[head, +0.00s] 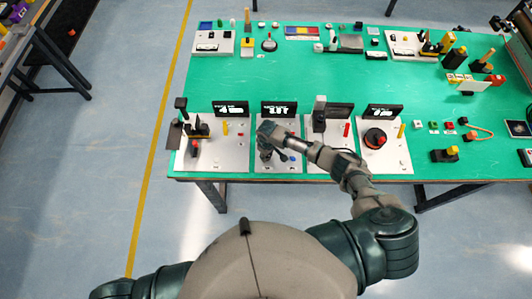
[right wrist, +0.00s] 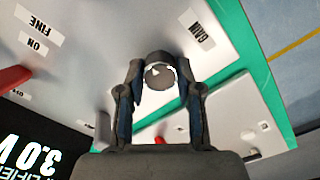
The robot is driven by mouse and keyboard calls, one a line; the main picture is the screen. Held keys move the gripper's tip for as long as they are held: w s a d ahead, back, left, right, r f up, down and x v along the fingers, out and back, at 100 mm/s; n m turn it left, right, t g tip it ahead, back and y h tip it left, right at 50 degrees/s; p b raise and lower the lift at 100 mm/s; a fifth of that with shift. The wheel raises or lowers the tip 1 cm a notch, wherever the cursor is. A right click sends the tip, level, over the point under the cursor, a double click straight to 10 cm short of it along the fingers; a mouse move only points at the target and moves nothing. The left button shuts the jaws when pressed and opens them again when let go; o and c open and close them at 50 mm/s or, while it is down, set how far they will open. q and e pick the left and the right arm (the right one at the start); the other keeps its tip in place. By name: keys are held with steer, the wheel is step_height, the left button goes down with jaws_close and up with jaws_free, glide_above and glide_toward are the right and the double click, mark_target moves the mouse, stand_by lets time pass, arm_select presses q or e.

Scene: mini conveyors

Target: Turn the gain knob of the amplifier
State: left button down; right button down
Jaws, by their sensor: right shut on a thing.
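The amplifier (head: 292,166) is a pale panel near the front edge of the green table, with a black display (head: 279,108) at its back. In the right wrist view its display (right wrist: 30,155) reads 3.0 V. The round grey gain knob (right wrist: 158,74) stands on the panel near a label (right wrist: 196,30) reading GAIN. My right gripper (right wrist: 160,82) is shut on the knob, with a finger on either side. In the head view the right gripper (head: 265,150) is over the amplifier and hides the knob. My left gripper is out of view.
A red lever (right wrist: 14,80) lies near labels reading ON and FINE. Small devices line the table's back edge. The table's middle (head: 300,80) is clear.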

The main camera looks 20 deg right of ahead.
mark_target(269, 156)
steer(key=shift+s+d+f, duration=0.25)
steer(key=shift+s, duration=0.05)
steer(key=c, duration=0.8)
jaws_free()
steer(key=shift+o, duration=0.2)
steer(key=shift+r, duration=0.15)
steer(key=shift+w+r, duration=0.15)
step_height(269, 156, up, 12)
steer(key=shift+f, duration=0.2)
